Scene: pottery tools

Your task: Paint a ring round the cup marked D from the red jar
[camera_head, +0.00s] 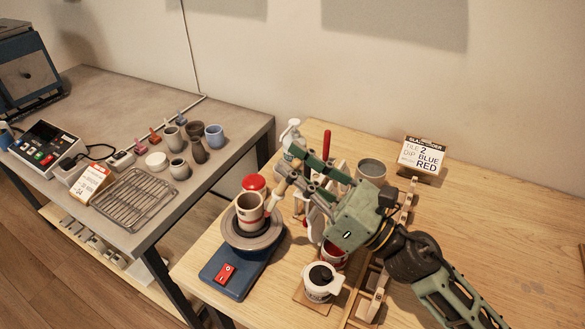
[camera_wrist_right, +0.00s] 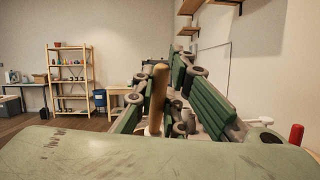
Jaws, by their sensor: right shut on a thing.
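A beige cup (camera_head: 250,207) stands upright on the round grey wheel (camera_head: 238,241) of a blue base. A red band shows on its side; I cannot read any letter on it. My right gripper (camera_head: 296,178) is shut on a brush (camera_head: 279,190) with a wooden handle, just right of the cup. The brush end is at or very near the cup's right wall; I cannot tell if it touches. The handle also shows between the fingers in the right wrist view (camera_wrist_right: 157,97). A jar with red (camera_head: 334,257) is partly hidden below the gripper. My left gripper is out of view.
A white-handled pot with a dark top (camera_head: 319,282) stands in front of the gripper. A grey pot (camera_head: 371,171) and a sign (camera_head: 422,158) stand behind. A red round thing (camera_head: 253,183) is behind the cup. The table's right side is clear.

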